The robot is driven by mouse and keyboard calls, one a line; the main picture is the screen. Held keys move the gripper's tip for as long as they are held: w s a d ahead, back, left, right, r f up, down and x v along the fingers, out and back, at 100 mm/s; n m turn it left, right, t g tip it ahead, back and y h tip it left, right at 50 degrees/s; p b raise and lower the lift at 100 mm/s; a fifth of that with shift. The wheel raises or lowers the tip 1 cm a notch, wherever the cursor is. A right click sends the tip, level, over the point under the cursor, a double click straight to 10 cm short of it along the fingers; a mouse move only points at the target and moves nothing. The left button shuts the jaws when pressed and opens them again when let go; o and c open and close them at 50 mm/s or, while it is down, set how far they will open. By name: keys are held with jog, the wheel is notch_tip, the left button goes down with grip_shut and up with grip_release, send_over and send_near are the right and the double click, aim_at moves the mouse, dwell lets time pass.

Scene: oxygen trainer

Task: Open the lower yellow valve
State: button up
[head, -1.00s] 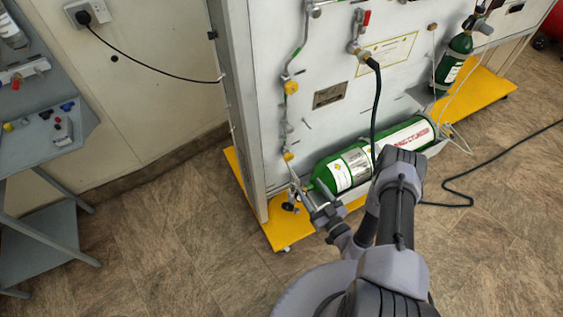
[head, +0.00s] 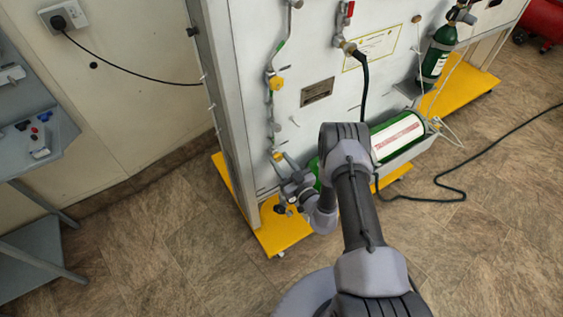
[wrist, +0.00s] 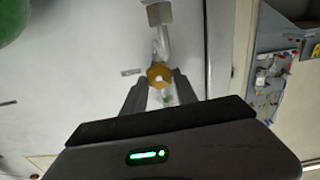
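The lower yellow valve (head: 278,157) sits low on the pipe at the left of the grey panel in the head view. In the wrist view the yellow valve (wrist: 156,72) shows as a rounded knob with a pale centre, just ahead of and between my fingertips. My gripper (wrist: 161,84) has its two dark fingers apart, one on each side of the knob; I cannot tell whether they touch it. In the head view my wrist is just below the valve and the fingers are hard to make out. The upper yellow valve (head: 276,83) is higher on the same pipe.
A green cylinder (head: 392,132) lies to the right of my gripper, partly hidden by my arm. The yellow base (head: 282,232) is below. A black hose (head: 364,85) hangs from the panel. A grey shelf unit (head: 38,170) stands at the left, with free floor between.

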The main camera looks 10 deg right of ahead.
grip_shut()
jog(key=shift+n, duration=0.3)
jog(key=shift+a+f+n+b, duration=0.1)
jog(key=shift+n+b, duration=0.5)
jog(key=shift+n, duration=2.1)
jog(key=o, duration=0.7)
grip_release()
jog(key=shift+o, duration=0.2)
jog(key=shift+s, duration=0.1)
